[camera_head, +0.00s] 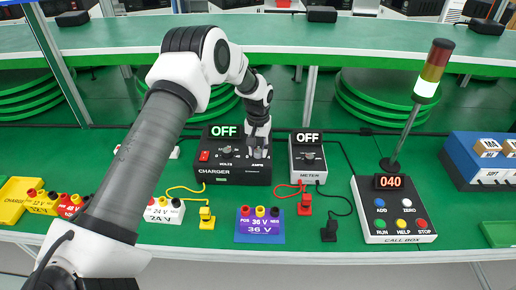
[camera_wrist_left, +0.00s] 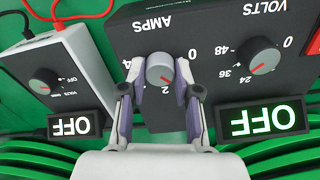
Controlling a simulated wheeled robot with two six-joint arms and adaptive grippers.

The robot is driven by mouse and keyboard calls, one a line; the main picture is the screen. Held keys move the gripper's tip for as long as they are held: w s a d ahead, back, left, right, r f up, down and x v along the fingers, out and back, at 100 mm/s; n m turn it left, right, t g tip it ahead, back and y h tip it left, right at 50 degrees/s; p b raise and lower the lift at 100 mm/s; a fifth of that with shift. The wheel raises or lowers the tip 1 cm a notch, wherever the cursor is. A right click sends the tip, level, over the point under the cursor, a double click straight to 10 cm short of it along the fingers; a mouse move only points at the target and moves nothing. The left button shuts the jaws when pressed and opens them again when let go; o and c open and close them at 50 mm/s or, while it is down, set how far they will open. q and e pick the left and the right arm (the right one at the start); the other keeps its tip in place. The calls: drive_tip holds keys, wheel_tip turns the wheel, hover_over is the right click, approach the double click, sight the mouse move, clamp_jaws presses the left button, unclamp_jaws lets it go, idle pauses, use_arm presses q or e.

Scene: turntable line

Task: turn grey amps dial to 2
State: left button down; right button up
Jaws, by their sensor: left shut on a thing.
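The grey amps dial (camera_wrist_left: 160,70) is on the black charger (camera_head: 233,172), beside the volts dial (camera_wrist_left: 264,60). In the left wrist view, which shows the panel upside down, the dial's red mark lies on the side of the printed 2. My left gripper (camera_wrist_left: 161,84) has one finger on each side of the amps dial and is shut on it. In the head view my left gripper (camera_head: 259,149) largely hides that dial. The charger's display (camera_head: 224,131) reads OFF. My right gripper is not in view.
A meter (camera_head: 308,154) reading OFF stands just right of the charger, with red and black leads. A call box (camera_head: 393,209) with a lit stack light (camera_head: 432,70) is farther right. Battery blocks (camera_head: 260,225) and clips lie along the front of the green table.

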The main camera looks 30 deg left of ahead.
use_arm(q)
drive_tip(key=m, duration=0.4)
drive_tip(key=shift+s+f+m, duration=0.1)
drive_tip(key=shift+m, duration=2)
drive_tip(key=c, duration=0.8)
unclamp_jaws()
